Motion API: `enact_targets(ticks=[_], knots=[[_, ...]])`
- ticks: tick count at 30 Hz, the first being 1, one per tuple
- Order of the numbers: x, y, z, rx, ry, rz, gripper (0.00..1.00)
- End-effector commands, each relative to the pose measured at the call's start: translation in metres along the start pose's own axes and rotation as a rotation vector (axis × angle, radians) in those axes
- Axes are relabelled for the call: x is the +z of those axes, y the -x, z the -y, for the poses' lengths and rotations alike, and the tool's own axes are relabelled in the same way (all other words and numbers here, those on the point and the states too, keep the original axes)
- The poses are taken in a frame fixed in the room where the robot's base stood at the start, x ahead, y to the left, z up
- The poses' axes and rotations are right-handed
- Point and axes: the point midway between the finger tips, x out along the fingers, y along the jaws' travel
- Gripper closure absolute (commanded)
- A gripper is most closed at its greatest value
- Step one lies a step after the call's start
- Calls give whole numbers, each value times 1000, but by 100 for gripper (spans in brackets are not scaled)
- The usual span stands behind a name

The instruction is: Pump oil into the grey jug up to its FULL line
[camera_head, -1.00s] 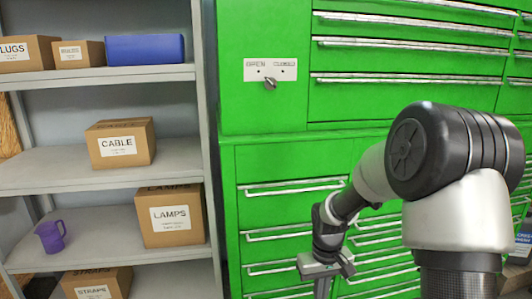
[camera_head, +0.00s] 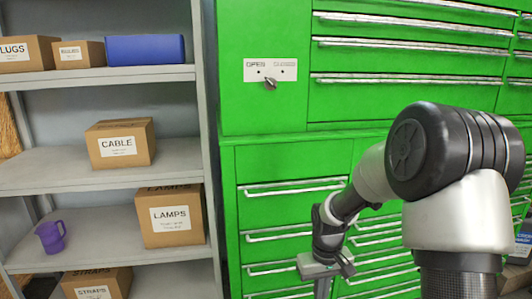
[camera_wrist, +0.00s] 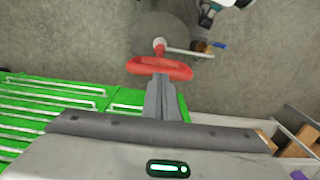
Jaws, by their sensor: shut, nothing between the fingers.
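My gripper (camera_wrist: 162,88) points down, shut and empty. In the wrist view its fingers end beside a red handle (camera_wrist: 178,68). I cannot tell whether they touch it. The handle sits on a pale upright rod above a round grey top (camera_wrist: 150,27), and a thin pale spout (camera_wrist: 190,52) reaches right from it. This looks like the oil pump, seen from above. In the head view my gripper (camera_head: 322,285) hangs before the green drawers, its tips cut off by the lower edge. No grey jug can be made out, and no FULL line shows.
A purple jug (camera_head: 51,236) stands on the shelf at left, near boxes marked LAMPS (camera_head: 171,219) and CABLE (camera_head: 119,145). A green drawer cabinet (camera_head: 262,150) carries an OPEN/CLOSED switch (camera_head: 270,83). A small brown and blue item (camera_wrist: 205,45) lies near the spout's end. Concrete floor lies around.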

Motion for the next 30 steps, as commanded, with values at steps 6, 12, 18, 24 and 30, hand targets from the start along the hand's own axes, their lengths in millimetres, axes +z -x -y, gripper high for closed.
enact_targets(ticks=[6,12,18,24,30], knots=[[0,0,0,0,0,0,100],[0,-6,0,0,0,1,100],[0,-16,0,0,0,1,100],[0,-26,0,0,0,0,100],[0,-36,0,0,1,0,100]])
